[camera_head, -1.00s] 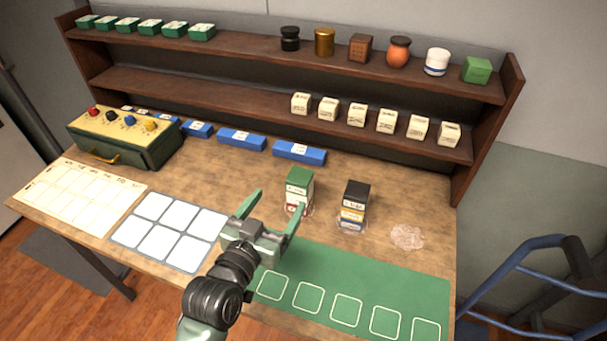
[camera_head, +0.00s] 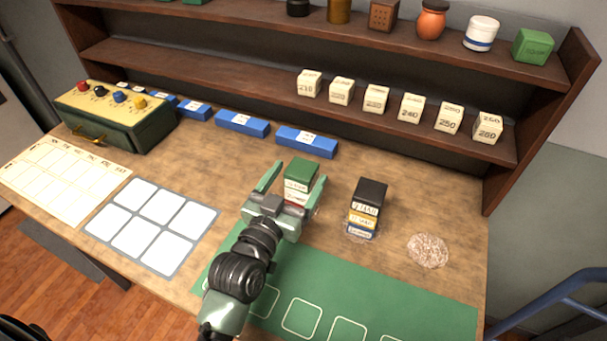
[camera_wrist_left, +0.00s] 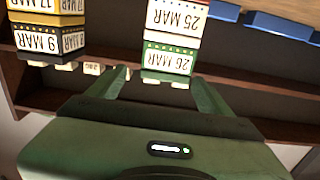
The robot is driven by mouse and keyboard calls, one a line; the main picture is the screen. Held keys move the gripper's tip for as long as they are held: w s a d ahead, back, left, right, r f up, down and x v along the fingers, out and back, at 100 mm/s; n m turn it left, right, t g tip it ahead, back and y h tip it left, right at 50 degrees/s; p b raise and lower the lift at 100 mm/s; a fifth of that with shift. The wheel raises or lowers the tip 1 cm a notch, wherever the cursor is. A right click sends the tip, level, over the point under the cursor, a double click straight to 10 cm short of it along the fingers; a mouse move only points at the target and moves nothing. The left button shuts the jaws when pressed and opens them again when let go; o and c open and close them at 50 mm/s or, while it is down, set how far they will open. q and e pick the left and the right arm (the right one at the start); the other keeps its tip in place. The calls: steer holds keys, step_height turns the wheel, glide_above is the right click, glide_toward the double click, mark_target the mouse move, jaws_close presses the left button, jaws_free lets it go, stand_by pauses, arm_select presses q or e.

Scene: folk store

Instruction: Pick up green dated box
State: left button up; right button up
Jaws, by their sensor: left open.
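The green dated box (camera_head: 301,172) is the top of a stack on the wooden table; in the left wrist view it reads 26 MAR (camera_wrist_left: 168,60), upside down. Under it is a red dated box (camera_wrist_left: 178,18) reading 25 MAR. My left gripper (camera_head: 294,180) is open, its fingers on either side of the green box in the head view. In the left wrist view the box face shows between the fingers (camera_wrist_left: 160,84). I cannot tell whether they touch it. The gripper partly hides the stack's lower part. My right gripper is not in view.
Blue blocks (camera_head: 306,142) lie behind, below the shelf (camera_head: 290,62) of numbered cubes. A green mat (camera_head: 400,292) lies in front.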

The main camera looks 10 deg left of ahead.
arm_select(q)
steer(key=w, duration=0.2)
steer(key=w+p, duration=0.1)
steer(key=w, duration=0.3)
steer(key=shift+w+d+f, duration=0.25)
steer(key=shift+d+f, duration=0.1)
steer(key=shift+d, duration=0.05)
steer(key=c, duration=1.5)
steer(key=shift+r+p, duration=0.2)
steer(key=shift+p, duration=0.15)
